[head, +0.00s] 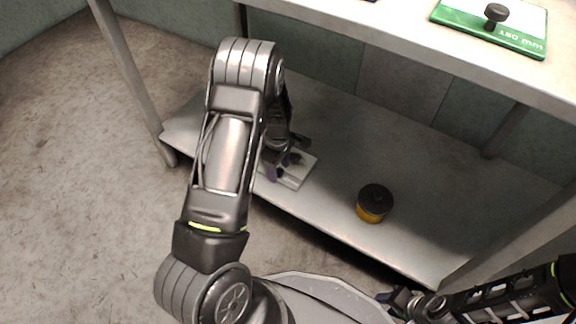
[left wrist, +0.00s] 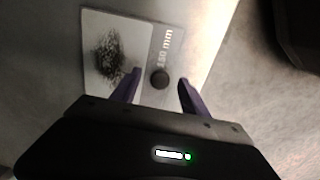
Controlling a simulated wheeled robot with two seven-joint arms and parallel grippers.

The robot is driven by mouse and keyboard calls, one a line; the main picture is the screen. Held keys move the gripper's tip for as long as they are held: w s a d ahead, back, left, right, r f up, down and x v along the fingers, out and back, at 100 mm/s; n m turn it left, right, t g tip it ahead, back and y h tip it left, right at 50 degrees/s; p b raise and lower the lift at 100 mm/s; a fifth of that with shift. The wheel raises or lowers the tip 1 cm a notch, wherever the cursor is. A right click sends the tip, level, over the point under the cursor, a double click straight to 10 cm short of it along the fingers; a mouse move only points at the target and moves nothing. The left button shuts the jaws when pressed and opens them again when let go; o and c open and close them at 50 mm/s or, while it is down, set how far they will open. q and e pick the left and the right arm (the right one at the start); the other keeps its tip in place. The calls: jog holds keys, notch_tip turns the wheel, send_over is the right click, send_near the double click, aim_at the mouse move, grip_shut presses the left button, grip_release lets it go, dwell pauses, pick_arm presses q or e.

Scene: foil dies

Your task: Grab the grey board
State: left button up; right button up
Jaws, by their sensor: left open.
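The grey board (head: 297,172) lies on the lower shelf of the metal table, near its front edge. In the left wrist view the board (left wrist: 153,37) shows a white part with a dark smudge, a grey strip marked "mm", and a round dark knob (left wrist: 159,79). My left gripper (head: 281,166) is over the board in the head view, which hides part of it. In the left wrist view its open fingers (left wrist: 158,90) stand on either side of the knob, apart from it. My right gripper (head: 398,303) is at the lower right, away from the board.
A yellow jar with a dark lid (head: 374,203) stands on the lower shelf (head: 420,245), right of the board. A green-framed board with a black knob (head: 515,42) lies on the upper shelf (head: 400,35). A table leg (head: 135,85) stands to the left.

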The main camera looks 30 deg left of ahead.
pick_arm(q)
jog(key=shift+c, duration=0.2)
grip_shut()
dwell(0.5)
